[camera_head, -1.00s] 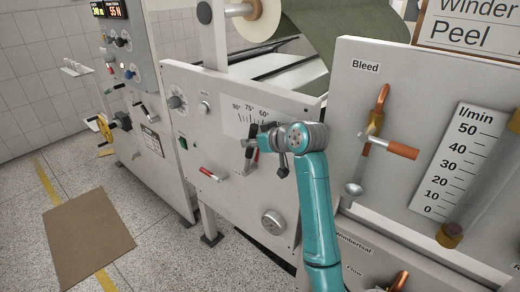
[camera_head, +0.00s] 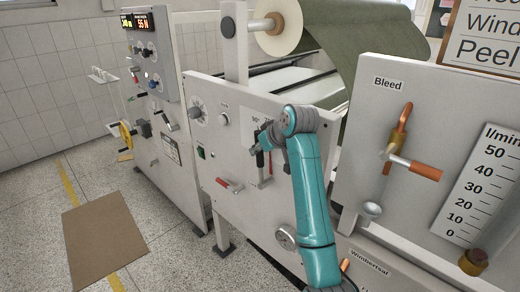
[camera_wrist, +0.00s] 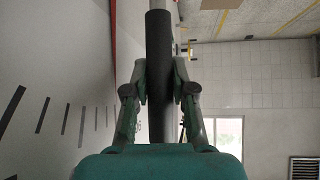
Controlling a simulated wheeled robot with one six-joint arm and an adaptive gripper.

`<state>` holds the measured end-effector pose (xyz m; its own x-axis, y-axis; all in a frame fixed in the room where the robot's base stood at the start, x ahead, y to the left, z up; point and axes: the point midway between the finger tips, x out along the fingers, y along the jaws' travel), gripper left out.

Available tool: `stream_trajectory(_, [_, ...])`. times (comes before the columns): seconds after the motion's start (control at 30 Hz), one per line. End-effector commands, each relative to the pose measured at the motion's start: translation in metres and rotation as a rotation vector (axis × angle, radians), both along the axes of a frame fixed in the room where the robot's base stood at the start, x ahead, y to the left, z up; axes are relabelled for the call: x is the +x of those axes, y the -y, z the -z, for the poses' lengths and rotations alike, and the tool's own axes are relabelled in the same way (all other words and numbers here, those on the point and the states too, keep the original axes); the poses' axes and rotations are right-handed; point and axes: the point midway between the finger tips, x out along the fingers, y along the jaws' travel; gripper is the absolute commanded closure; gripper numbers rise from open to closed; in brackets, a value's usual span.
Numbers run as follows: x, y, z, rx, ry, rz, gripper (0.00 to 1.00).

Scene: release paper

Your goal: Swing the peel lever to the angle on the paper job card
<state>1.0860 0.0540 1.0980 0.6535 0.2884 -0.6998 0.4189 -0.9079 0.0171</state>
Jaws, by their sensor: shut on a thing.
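The peel lever's dark cylindrical grip (camera_wrist: 160,40) stands upright between the fingers of my gripper (camera_wrist: 160,82) in the wrist view, with a grey rod beyond it. My gripper is shut on this grip. In the head view my gripper (camera_head: 266,142) is at the front of the grey machine panel, partly hidden by my arm. The angle scale (camera_wrist: 40,115) shows only as dark tick marks to the left in the wrist view; its numbers are mostly covered in the head view. A framed card (camera_head: 490,38) at the top right is cut off, showing "Peel" but no angle.
A red-handled lever (camera_head: 230,186) sits left of my gripper on the same panel, and a round knob (camera_head: 196,112) is above it. The Bleed valve's orange handle (camera_head: 426,172) sticks out at the right. A brown mat (camera_head: 105,240) lies on the floor.

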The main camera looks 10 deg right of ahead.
Motion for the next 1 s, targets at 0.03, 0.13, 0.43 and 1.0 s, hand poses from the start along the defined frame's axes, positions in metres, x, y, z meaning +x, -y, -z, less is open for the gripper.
stream_trajectory(0.03, [0.001, -0.001, -0.001, 0.001, 0.005, -0.001, 1.00])
stream_trajectory(0.13, [0.001, -0.001, -0.001, 0.001, 0.005, -0.001, 0.58])
stream_trajectory(0.43, [0.000, 0.000, 0.000, 0.001, 0.003, 0.000, 0.49])
stream_trajectory(1.0, [-0.052, 0.023, -0.058, 0.001, 0.006, 0.001, 0.49])
